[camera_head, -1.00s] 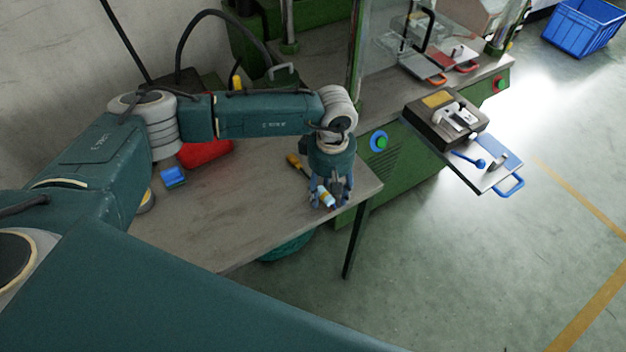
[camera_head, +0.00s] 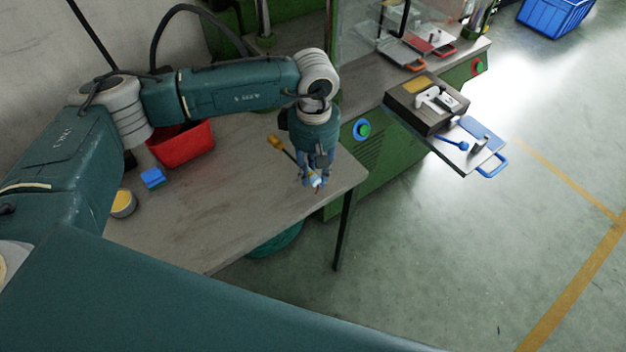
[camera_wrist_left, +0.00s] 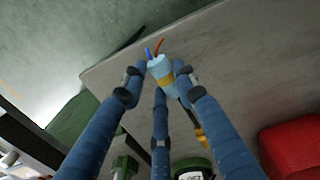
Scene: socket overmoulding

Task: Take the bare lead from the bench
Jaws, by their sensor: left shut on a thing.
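My left gripper (camera_head: 312,183) is shut on the bare lead (camera_head: 317,180) above the front right end of the bench (camera_head: 230,205). In the left wrist view the lead (camera_wrist_left: 159,67) has a pale blue body with a yellow band, held between the fingertips of the gripper (camera_wrist_left: 163,75). A blue and a red wire end stick out past the fingertips. The fingers hide part of the body. My right gripper is not in view.
A red bin (camera_head: 182,146), a blue block (camera_head: 152,178) and a yellow-topped round can (camera_head: 123,203) are at the bench's left. To the right, a green machine (camera_head: 385,150) has a dark mould block (camera_head: 412,104) and a blue-handled tray (camera_head: 465,160). The bench's middle is clear.

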